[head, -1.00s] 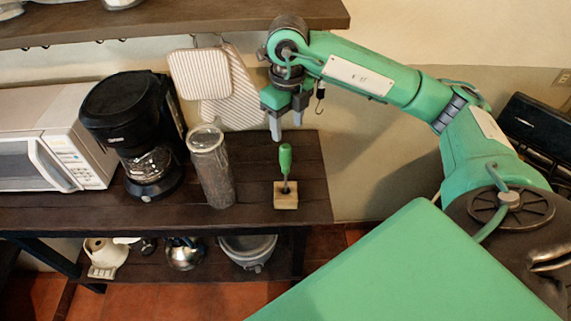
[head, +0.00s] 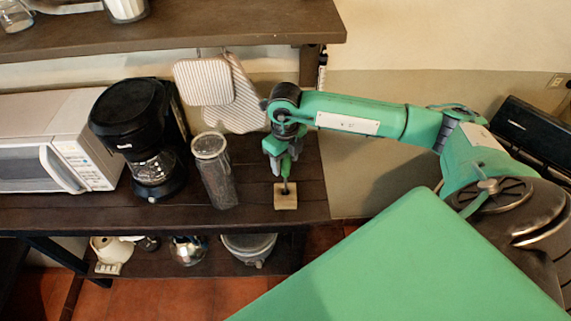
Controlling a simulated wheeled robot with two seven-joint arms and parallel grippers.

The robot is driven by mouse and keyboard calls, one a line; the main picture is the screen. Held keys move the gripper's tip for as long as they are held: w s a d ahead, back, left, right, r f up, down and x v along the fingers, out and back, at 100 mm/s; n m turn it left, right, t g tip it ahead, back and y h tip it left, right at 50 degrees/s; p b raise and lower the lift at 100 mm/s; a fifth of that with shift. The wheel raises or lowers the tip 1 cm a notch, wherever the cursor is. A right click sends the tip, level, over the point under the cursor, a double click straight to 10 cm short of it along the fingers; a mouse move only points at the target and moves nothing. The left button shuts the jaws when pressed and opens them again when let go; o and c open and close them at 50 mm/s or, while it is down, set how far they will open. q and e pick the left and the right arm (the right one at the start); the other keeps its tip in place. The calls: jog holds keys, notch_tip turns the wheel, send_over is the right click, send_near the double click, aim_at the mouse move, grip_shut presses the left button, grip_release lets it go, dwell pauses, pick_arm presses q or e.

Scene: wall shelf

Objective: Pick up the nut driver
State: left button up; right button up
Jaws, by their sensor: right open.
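The nut driver (head: 285,172) stands upright with its shaft in a small wooden block (head: 286,197) near the right end of the dark table. Its green handle is partly hidden by my right gripper. My right gripper (head: 284,170) points down over the handle, with its fingers at the handle's height. It is open, and I cannot tell whether a finger touches the handle. My left gripper is not in view.
A glass jar (head: 215,172) stands just left of the block. A black coffee maker (head: 140,135) and a white microwave (head: 60,145) are farther left. A wall shelf (head: 180,32) hangs above. The table's right edge is close to the block.

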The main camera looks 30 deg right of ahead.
grip_shut()
dwell(0.3)
